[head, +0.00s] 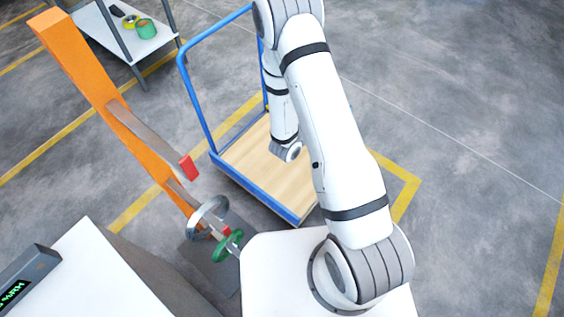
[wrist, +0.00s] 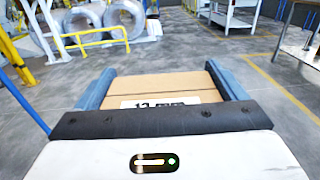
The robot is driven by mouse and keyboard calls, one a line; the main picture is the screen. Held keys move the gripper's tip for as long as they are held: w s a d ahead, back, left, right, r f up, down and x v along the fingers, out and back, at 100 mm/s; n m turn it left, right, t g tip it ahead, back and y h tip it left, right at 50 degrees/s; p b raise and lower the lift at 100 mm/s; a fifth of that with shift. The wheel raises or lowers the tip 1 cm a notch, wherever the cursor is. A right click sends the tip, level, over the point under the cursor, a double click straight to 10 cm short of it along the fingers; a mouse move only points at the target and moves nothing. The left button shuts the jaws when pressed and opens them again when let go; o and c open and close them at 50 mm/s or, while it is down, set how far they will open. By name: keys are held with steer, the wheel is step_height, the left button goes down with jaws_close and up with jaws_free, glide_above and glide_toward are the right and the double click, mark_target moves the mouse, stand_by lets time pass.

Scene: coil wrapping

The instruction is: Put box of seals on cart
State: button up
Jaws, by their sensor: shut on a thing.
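The cart is a flat trolley with a pale wooden deck (head: 245,158), a blue edge and a tall blue push handle (head: 193,100). In the wrist view, my gripper (wrist: 162,74) is shut on a brown cardboard box (wrist: 150,86). One blue-grey finger is on each side of the box, and a white label with dark print, partly cut off, shows on it. In the head view, my arm hangs over the cart, and its links hide the gripper and box. I cannot tell how high the box is above the deck.
An orange post (head: 90,75) with a metal arm stands left of the cart. A grey shelf (head: 135,42) with green and yellow rolls is at upper left. A white cabinet (head: 105,270) is at lower left. Large coils (wrist: 125,20) and a yellow rail (wrist: 95,40) are farther off.

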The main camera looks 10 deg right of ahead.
steer(key=s+d+f+m+g+h+b, duration=0.25)
steer(key=s+f+m+g+b, duration=0.35)
steer(key=s+g, duration=0.4)
steer(key=s+d+f+m+g+h+b, duration=0.1)
steer(key=s+d+f+m+g+b, duration=0.2)
steer(key=s+f+m+g+b, duration=0.5)
steer(key=s+a+f+m+g+y+b, duration=0.2)
steer(key=s+a+f+m+g+y, duration=0.35)
steer(key=s+a+g+y, duration=0.3)
steer(key=s+a+f+m+g+y+b, duration=0.3)
steer(key=a+f+m+y+b, duration=0.5)
steer(key=a+y, duration=0.35)
steer(key=w+a+f+m+t+y+b, duration=0.8)
steer(key=w+a+f+m+t+y, duration=0.4)
steer(key=w+y, duration=0.25)
steer(key=m+t+h+b, duration=0.5)
steer(key=m+t+b, duration=0.5)
steer(key=m+t, duration=0.6)
glide_above(272, 187)
step_height(272, 187, down, 15)
steer(key=n+t, duration=0.2)
step_height(272, 187, down, 9)
steer(key=b, duration=0.3)
steer(key=shift+f+b, duration=0.15)
steer(key=shift+b, duration=0.25)
